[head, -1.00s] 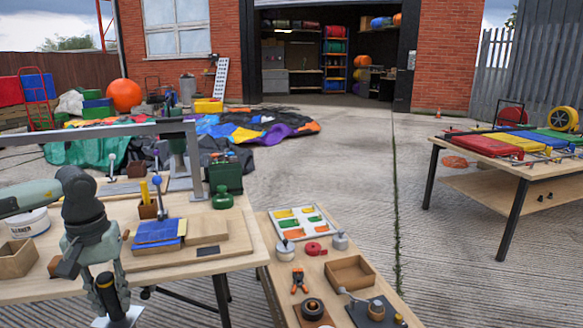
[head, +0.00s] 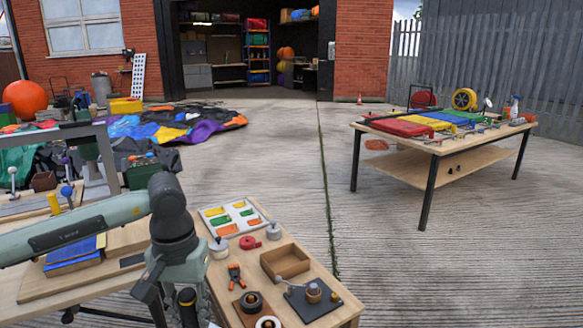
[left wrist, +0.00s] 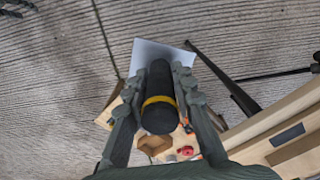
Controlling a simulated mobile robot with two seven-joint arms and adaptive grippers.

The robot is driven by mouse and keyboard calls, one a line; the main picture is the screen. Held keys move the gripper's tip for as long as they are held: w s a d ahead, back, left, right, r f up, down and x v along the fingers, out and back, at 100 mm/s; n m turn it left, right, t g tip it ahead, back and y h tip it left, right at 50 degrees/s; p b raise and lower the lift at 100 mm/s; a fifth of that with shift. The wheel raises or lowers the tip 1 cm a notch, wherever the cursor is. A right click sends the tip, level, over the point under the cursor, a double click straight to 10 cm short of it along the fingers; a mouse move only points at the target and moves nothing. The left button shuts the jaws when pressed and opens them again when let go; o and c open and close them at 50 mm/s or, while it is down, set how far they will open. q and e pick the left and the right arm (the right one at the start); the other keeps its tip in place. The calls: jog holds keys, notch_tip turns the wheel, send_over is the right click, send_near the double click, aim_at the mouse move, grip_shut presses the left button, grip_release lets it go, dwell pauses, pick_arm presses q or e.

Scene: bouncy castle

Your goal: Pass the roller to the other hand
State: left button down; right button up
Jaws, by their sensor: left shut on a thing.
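The roller shows in the left wrist view as a dark cylinder (left wrist: 159,118) with a yellow band around it. My left gripper (left wrist: 158,82) is shut on it, with one finger along each side. In the head view the left gripper (head: 188,290) points down at the lower edge, and the dark, yellow-banded roller (head: 187,298) shows between its fingers. The roller's lower part is cut off by the picture edge there.
A low bench (head: 325,317) to the right of the gripper holds a swatch tray, an open wooden box (head: 285,262), orange-handled pliers and pots. A wooden workbench (head: 110,297) is at left. A table with coloured rolls (head: 480,157) stands far right. Open concrete lies between.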

jog(key=w+a+r+n+t+y, duration=0.1)
jog(key=w+a+r+t+y, duration=0.3)
jog(key=w+r, duration=0.7)
jog(key=w+a+r+n+t+y, duration=0.1)
jog(key=w+a+r, duration=0.65)
jog(key=r, duration=0.65)
jog(key=w+a+r+n+t+y, duration=0.1)
jog(key=a+r, duration=0.2)
jog(key=r, duration=0.4)
jog(key=w+a+r+n+y, duration=0.1)
jog(key=a+r+n+y, duration=0.1)
jog(key=r, duration=0.4)
jog(key=s+a+r+n+g+y, duration=0.1)
jog(key=s+a+r+n+y, duration=0.1)
jog(key=s+a+r, duration=0.35)
jog(key=s+a+r+n+y, duration=0.2)
jog(key=r, duration=0.6)
pick_arm(q)
jog(key=d+r+m, duration=0.7)
jog(key=d+r, duration=0.4)
jog(key=d, duration=0.5)
jog(key=shift+r+m, duration=0.15)
jog(key=shift+m, duration=0.25)
pick_arm(e)
jog(key=x, duration=1.2)
jog(key=shift+r, duration=0.2)
